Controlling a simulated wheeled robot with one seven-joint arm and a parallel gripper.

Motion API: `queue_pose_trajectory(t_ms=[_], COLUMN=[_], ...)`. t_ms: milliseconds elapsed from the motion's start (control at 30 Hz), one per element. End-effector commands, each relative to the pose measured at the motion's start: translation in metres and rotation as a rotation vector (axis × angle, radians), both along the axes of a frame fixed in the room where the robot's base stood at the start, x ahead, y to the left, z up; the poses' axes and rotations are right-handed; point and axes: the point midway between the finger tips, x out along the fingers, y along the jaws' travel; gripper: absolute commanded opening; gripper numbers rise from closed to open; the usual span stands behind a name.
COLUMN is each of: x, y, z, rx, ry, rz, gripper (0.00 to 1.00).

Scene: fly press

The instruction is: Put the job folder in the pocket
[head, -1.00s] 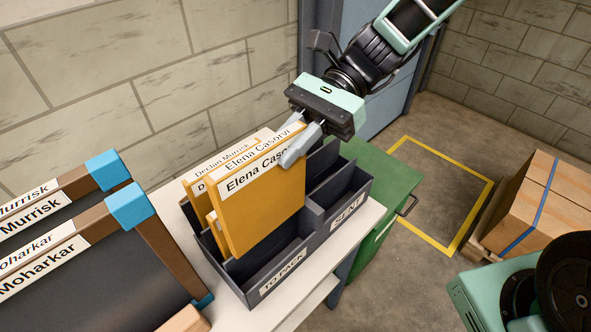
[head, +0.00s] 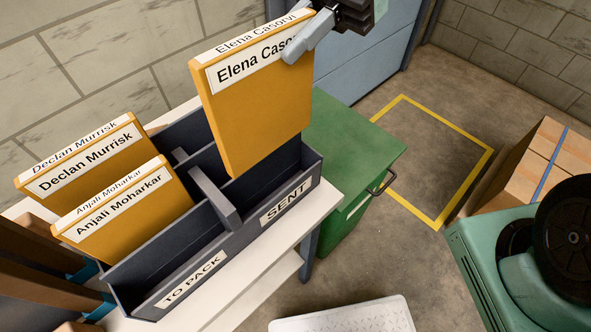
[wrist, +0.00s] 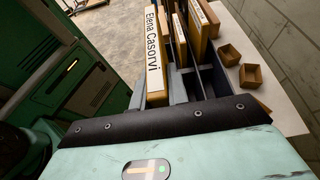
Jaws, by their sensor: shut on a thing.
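My gripper (head: 308,36) is shut on the top right corner of the orange job folder labelled Elena Casorvi (head: 262,115) and holds it upright. The folder also shows in the wrist view (wrist: 156,60). Its whole front face shows over the SENT half of the dark grey organizer (head: 235,245). Whether its bottom edge is above the pocket or slightly inside it, I cannot tell. Two more orange folders, Declan Murrisk (head: 85,165) and Anjali Moharkar (head: 125,210), stand in the TO PACK half. A divider separates the halves. My fingertips are partly hidden.
The organizer stands on a white table (head: 215,300). A green cabinet (head: 350,150) stands beside it, with a yellow floor outline (head: 440,215) beyond. Small brown boxes (wrist: 250,76) lie on the table in the wrist view. The SENT half looks otherwise empty.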

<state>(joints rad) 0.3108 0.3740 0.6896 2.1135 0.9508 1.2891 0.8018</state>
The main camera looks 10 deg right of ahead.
Motion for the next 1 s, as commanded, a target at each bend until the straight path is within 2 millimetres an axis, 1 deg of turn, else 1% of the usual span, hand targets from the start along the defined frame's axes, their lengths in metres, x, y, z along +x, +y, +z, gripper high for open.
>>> queue_pose_trajectory(t_ms=[167,300,400,500,600,733,900,1000], x=[-0.001,-0.002,-0.002,-0.001,-0.001,-0.001,-0.001,-0.001], y=[0.0,0.0,0.0,0.0,0.0,0.0,0.0,0.0], z=[-0.038,-0.074,-0.098,-0.116,-0.127,-0.135,-0.16,-0.17], rx=[0.001,0.001,0.0,0.001,0.0,0.0,0.0,0.0], ry=[0.011,0.012,0.01,0.008,0.005,0.003,0.007,0.004], rz=[0.002,0.002,0.002,0.002,0.002,0.001,0.0,0.001], gripper=[0.0,0.0,0.0,0.0,0.0,0.0,0.0,0.0])
